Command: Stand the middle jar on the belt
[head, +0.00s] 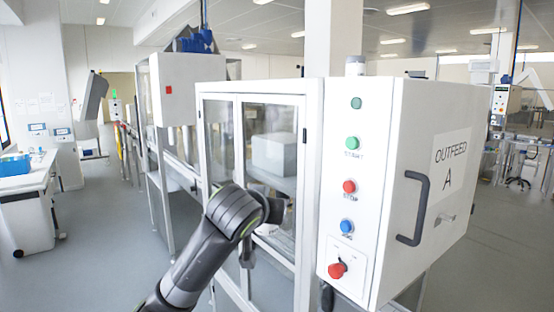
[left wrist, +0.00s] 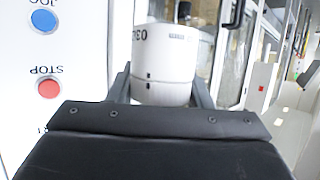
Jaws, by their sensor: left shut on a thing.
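In the left wrist view my left gripper (left wrist: 163,88) is shut on a white jar (left wrist: 164,55). The jar sits between the two dark fingers and carries small black print and marks. The picture is upside down, and the jar is near the button panel. In the head view my left arm comes in from the bottom and bends at a green-ringed joint. The gripper and jar cannot be made out clearly there. No belt surface and no other jar can be told for sure. My right gripper is not in view.
A white control box (head: 431,185) marked OUTFEED A stands at the right, with a dark handle (head: 412,208) and buttons. A glazed white cabinet (head: 218,98) stands behind my arm. A bench (head: 30,183) is at the far left. Grey floor (head: 95,250) is clear at the left.

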